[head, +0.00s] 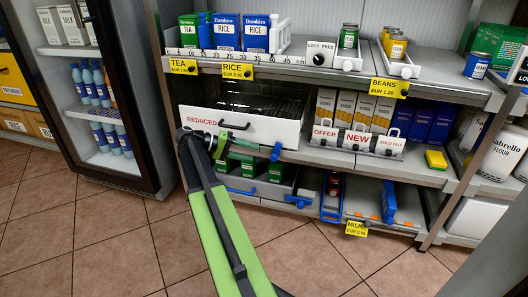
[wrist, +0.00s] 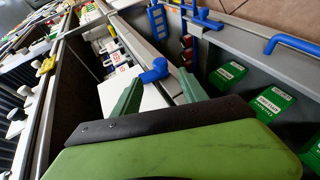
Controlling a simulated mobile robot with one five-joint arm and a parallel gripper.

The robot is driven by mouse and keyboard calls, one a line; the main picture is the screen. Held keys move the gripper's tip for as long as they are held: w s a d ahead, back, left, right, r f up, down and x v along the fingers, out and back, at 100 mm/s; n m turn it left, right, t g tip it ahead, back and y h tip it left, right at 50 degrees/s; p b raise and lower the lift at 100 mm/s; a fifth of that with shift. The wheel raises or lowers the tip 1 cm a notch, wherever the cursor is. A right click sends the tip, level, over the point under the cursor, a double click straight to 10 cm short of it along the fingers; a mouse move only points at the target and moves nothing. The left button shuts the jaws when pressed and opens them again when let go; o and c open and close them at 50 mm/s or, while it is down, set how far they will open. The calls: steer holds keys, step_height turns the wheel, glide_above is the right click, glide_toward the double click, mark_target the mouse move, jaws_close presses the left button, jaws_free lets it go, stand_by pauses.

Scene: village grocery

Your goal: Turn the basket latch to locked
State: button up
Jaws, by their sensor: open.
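The grey basket (head: 245,186) on the lower shelf holds green boxes and has a blue front handle. A blue T-shaped piece (head: 298,201) sits at its right end; it also shows in the wrist view (wrist: 207,19). A blue knob (head: 275,152) sits at the lower right of the white REDUCED panel (head: 200,120); it shows ahead of my fingers in the wrist view (wrist: 155,70). I cannot tell which blue piece is the latch, or its setting. My gripper (head: 222,145) is open and empty in front of the panel; its fingers (wrist: 158,88) are apart from the knob.
A dial marked LOCK FREE (head: 319,58) stands on the top shelf. Boxes with OFFER and NEW tags (head: 338,136) stand right of the panel. A blue tray (head: 332,198) and a blue item (head: 388,202) lie lower right. A bottle fridge (head: 95,110) stands left; the floor is clear.

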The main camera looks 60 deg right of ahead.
steer(key=p+v, duration=0.2)
steer(key=v, duration=0.6)
steer(key=shift+w+a, duration=0.2)
steer(key=shift+w, duration=0.05)
steer(key=shift+r, duration=0.15)
steer(key=w+a+f+n+t+y+p, duration=0.1)
steer(key=a+n+t+p, duration=0.2)
steer(key=a, duration=0.9)
steer(key=w+a+n+t+y+p, duration=0.2)
steer(key=a+n+t+p, duration=0.2)
steer(key=a, duration=0.9)
steer(key=p, duration=0.3)
steer(key=shift+f+y, duration=0.3)
steer(key=shift+f, duration=0.05)
steer(key=a+n+t+y+p, duration=0.1)
steer(key=a, duration=0.6)
steer(key=s+a+n+t+y+p, duration=0.1)
steer(key=a+n+y+p, duration=0.1)
steer(key=a, duration=0.5)
steer(key=a+r+n+t+y+p, duration=0.1)
steer(key=a+y, duration=0.1)
steer(key=a, duration=0.6)
steer(key=shift+s+a+n+p, duration=0.1)
steer(key=shift+s+n+p, duration=0.05)
steer(key=shift+n+p, duration=0.15)
steer(key=shift+c, duration=0.2)
steer(key=shift+a+f+y, duration=0.15)
steer(key=shift+a+y, duration=0.15)
steer(key=shift+c, duration=1.3)
steer(key=shift+f, duration=0.1)
